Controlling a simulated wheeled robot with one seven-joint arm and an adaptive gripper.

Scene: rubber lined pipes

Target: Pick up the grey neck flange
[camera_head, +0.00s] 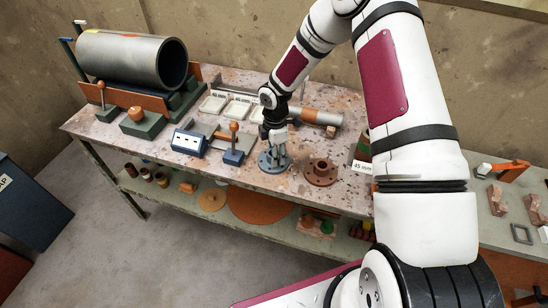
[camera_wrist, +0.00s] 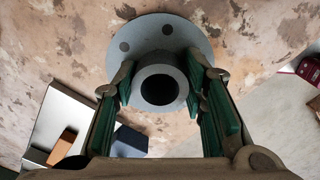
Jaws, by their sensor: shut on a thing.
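The grey neck flange (camera_head: 268,165) lies disc-down on the workbench, near its front edge, in the head view. In the wrist view the flange (camera_wrist: 160,40) shows its round disc with bolt holes and its raised neck with a dark bore. My gripper (camera_head: 276,148) is above it, pointing down. In the wrist view the gripper's green-padded fingers (camera_wrist: 160,88) stand on both sides of the neck and are shut on it. Part of the disc is hidden behind the fingers. A similar brown-red flange (camera_head: 321,171) lies to the right on the bench.
The bench (camera_head: 290,190) holds a large grey pipe (camera_head: 125,58) at back left, white trays (camera_head: 238,108), a blue box (camera_head: 188,144) and a blue clamp with an orange handle (camera_head: 233,150) left of the flange. A smaller grey-and-orange pipe (camera_head: 322,117) lies behind.

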